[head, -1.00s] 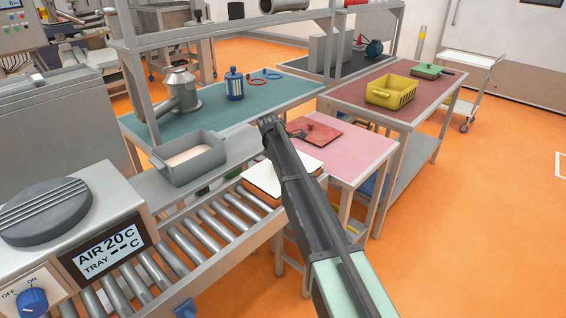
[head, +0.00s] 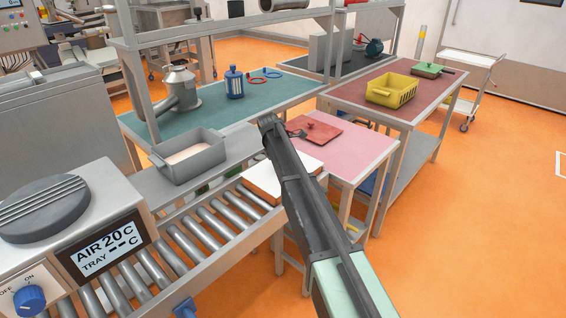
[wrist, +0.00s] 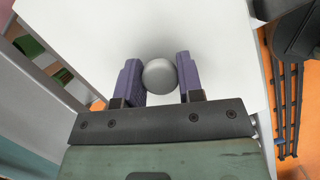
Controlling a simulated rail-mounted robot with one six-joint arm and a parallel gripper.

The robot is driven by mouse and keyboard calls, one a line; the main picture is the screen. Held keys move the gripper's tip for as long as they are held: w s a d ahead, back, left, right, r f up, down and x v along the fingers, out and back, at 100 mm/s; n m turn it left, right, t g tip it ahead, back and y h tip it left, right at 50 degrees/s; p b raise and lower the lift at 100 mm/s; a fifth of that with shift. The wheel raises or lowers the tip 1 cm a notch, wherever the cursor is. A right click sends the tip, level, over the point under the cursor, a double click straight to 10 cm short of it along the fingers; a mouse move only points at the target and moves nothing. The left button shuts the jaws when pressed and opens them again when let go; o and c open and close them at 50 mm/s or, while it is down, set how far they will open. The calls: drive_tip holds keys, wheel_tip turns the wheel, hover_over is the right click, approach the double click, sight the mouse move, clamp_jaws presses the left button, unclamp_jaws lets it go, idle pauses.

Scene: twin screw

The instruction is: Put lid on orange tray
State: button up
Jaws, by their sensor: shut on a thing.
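A white, flat, square lid (head: 279,180) shows at the far end of the roller conveyor, partly behind my arm. It fills much of the wrist view (wrist: 208,35). Its round grey knob (wrist: 159,75) sits between the purple fingers of my gripper (wrist: 160,80), which is shut on it. In the head view my gripper is hidden behind my arm. I cannot tell the gap between the lid and what is under it. I cannot make out an orange tray in either view.
A grey open tray (head: 190,158) with pale contents stands left of the conveyor's far end. A red lid (head: 312,131) lies on the pink table (head: 352,152). A yellow basket (head: 390,92) is on the farther table. The nearer rollers (head: 195,240) are bare.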

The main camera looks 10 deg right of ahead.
drive_tip(key=o, duration=1.5)
wheel_tip(320, 180, up, 7)
drive_tip(key=p, duration=0.7)
drive_tip(key=shift+r, duration=0.15)
drive_tip(key=shift+c, duration=0.5)
clamp_jaws()
